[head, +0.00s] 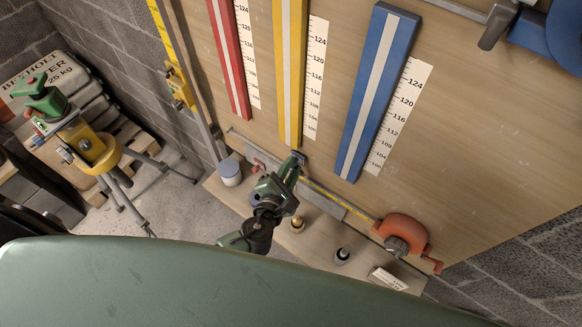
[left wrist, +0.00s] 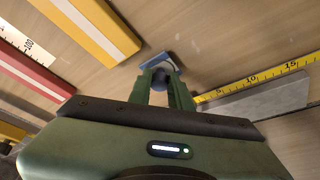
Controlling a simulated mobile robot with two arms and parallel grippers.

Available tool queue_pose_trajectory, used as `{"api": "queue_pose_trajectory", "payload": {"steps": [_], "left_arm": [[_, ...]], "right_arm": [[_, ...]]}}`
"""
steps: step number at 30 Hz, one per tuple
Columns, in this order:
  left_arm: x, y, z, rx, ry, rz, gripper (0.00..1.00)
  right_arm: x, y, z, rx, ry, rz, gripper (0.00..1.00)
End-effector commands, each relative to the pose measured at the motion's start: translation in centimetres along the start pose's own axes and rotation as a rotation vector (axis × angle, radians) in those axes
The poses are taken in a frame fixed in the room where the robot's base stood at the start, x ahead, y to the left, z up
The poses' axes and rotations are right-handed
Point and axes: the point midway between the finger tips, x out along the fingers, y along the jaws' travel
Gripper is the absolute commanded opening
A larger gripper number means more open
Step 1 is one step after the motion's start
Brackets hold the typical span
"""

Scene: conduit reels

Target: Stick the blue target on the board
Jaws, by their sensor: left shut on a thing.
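The blue target (head: 300,157) is small and sits at the tip of my left gripper (head: 293,168). In the left wrist view the blue target (left wrist: 162,61) shows as a blue plate with a dark round knob, and the fingers of my left gripper (left wrist: 161,84) are shut on that knob. The plate faces the wooden board (head: 490,110), just below the lower end of the yellow strip (head: 289,70). I cannot tell whether it touches the board. My right gripper is not in view.
A red strip (head: 230,55) and a blue strip (head: 378,88) with white scales hang on the board. Below, a tape measure (head: 405,232) has its yellow tape stretched out. A ledge (head: 317,254) holds a white pot (head: 229,172) and small items. A yellow tripod instrument (head: 92,148) stands left.

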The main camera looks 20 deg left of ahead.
Motion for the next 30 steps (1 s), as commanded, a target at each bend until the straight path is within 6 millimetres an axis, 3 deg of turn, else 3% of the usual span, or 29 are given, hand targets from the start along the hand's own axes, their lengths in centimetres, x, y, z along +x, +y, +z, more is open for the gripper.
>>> {"api": "queue_pose_trajectory", "payload": {"steps": [28,29,30], "left_arm": [[0.73,-0.03,0.31,-0.001,0.0,0.0,0.0],[0.72,-0.03,0.31,-0.001,0.0,0.0,0.22],[0.72,-0.03,0.31,-0.001,0.0,0.0,0.33]], "right_arm": [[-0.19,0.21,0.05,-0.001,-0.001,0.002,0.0],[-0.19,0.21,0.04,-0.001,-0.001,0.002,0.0],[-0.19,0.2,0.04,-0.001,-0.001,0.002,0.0]]}}
